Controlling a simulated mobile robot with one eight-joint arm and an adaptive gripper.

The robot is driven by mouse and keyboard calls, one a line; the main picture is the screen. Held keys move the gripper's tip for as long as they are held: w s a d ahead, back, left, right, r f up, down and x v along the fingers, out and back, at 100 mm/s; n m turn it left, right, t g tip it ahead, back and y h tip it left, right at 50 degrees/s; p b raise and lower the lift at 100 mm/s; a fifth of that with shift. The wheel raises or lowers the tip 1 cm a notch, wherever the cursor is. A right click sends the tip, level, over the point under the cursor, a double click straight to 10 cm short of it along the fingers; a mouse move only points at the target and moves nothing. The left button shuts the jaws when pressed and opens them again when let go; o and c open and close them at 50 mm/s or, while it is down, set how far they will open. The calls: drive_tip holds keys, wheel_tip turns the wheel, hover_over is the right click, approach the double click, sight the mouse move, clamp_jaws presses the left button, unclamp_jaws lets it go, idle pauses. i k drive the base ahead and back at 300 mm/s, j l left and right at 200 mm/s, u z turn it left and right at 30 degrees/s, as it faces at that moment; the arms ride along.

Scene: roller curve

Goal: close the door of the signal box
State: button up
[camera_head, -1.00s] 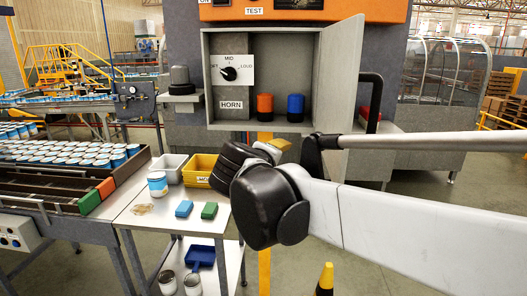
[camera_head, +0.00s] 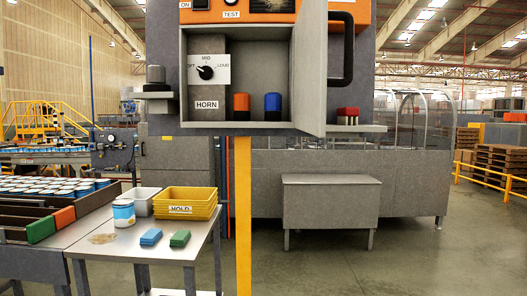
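The signal box (camera_head: 188,80) is a grey open-fronted case mounted on the machine. Its grey door (camera_head: 311,70) is hinged on the right side and stands open, swung outward toward me. Inside the box are a dial (camera_head: 206,72) marked MID and LOUD, a HORN label (camera_head: 206,104), an orange cylinder (camera_head: 241,104) and a blue cylinder (camera_head: 272,105). My gripper and arm are not in view.
A black handle (camera_head: 347,48) is just right of the door. A grey bench (camera_head: 331,195) stands below right. A table (camera_head: 110,248) at left holds a yellow HOLD bin (camera_head: 186,209), sponges and a can.

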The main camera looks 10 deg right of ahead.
sight(311, 83)
drive_tip(key=l+u, duration=0.4)
drive_tip(key=l, duration=0.15)
drive_tip(key=l+u, duration=0.35)
drive_tip(key=l, duration=0.3)
drive_tip(key=u, duration=0.2)
